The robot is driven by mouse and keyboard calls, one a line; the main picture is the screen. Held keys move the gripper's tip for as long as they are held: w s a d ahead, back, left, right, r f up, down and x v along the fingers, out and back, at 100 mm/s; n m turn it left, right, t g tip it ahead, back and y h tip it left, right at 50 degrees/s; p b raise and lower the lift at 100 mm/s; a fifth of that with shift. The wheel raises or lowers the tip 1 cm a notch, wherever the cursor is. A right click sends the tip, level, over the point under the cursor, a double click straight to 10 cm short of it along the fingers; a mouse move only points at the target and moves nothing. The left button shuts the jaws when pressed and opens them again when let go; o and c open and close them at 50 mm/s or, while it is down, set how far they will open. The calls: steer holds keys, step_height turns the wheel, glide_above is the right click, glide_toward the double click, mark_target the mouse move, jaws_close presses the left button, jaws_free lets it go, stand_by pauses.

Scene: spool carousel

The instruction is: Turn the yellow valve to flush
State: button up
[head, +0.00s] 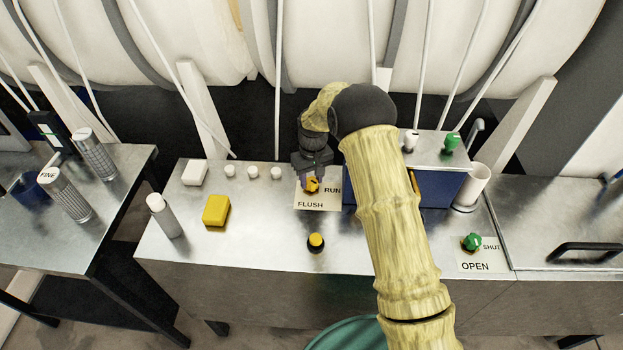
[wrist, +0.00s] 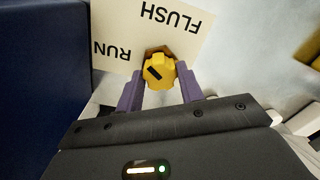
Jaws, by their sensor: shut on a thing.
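The yellow valve (head: 312,187) is a small knob on a white label plate (head: 318,206) marked FLUSH and RUN on the metal bench. My gripper (head: 312,177) reaches down over it from behind. In the wrist view the yellow valve (wrist: 159,68) sits between the two purple fingers of my gripper (wrist: 159,82), which are shut on it.
A blue box (head: 375,192) stands close right of the valve. A black-and-yellow button (head: 316,242) is in front, and a yellow block (head: 216,210) is to the left. A green valve (head: 472,241) marked OPEN and SHUT is at right. Bare bench lies left of the button.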

mark_target(314, 181)
steer(key=m, duration=0.5)
steer(key=shift+r+m, duration=0.1)
steer(key=shift+m, duration=0.2)
steer(key=m, duration=0.5)
steer(key=shift+w+m, duration=0.1)
steer(key=shift+m, duration=0.2)
steer(key=o, duration=1)
step_height(314, 181, up, 17)
steer(key=b, duration=0.1)
steer(key=shift+s+d+r+b, duration=0.2)
steer(key=shift+d+b, duration=0.1)
steer(key=shift+b, duration=0.1)
